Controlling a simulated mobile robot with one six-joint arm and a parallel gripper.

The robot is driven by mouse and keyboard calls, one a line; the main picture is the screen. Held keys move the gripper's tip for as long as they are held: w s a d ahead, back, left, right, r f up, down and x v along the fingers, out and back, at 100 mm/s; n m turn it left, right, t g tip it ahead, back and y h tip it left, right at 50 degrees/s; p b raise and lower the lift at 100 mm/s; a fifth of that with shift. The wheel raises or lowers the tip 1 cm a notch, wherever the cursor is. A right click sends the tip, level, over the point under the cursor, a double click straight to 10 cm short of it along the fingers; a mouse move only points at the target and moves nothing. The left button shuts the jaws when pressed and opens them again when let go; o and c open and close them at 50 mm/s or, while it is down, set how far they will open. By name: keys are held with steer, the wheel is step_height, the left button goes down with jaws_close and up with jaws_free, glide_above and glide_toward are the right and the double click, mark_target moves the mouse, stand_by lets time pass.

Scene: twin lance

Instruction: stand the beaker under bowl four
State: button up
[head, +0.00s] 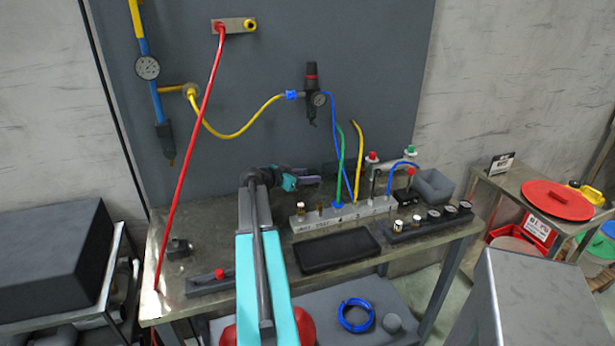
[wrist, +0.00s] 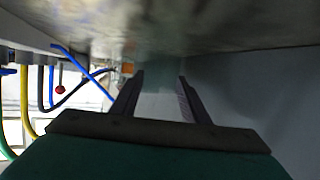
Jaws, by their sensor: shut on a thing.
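My gripper (head: 305,181) reaches over the back of the steel bench, fingers pointing right, behind the grey numbered manifold block (head: 343,218). In the wrist view my gripper (wrist: 160,78) is shut on a pale, see-through thing, which I take to be the beaker (wrist: 160,68). Its outline is faint, so I cannot tell its tilt or whether it touches anything. In the head view the beaker does not show clearly. I cannot tell which thing is bowl four; a dark regulator with a gauge (head: 312,95) hangs on the back panel.
Blue, green and yellow hoses rise from the manifold just right of my gripper. A black tray (head: 338,250) lies in front of it, and a dark rack of fittings (head: 428,224) stands to the right. A red hose (head: 188,150) crosses the left side.

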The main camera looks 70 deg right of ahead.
steer(key=shift+f, duration=0.3)
steer(key=shift+f, duration=0.1)
steer(key=o, duration=1)
steer(key=shift+r, duration=0.2)
steer(key=b+v, duration=0.2)
steer(key=v, duration=0.8)
steer(key=shift+w+a+b, duration=0.2)
steer(key=shift+a+b, duration=0.1)
steer(key=shift+w+a+r, duration=0.25)
steer(key=shift+w+a, duration=0.05)
steer(key=shift+a, duration=0.2)
steer(key=shift+r, duration=0.15)
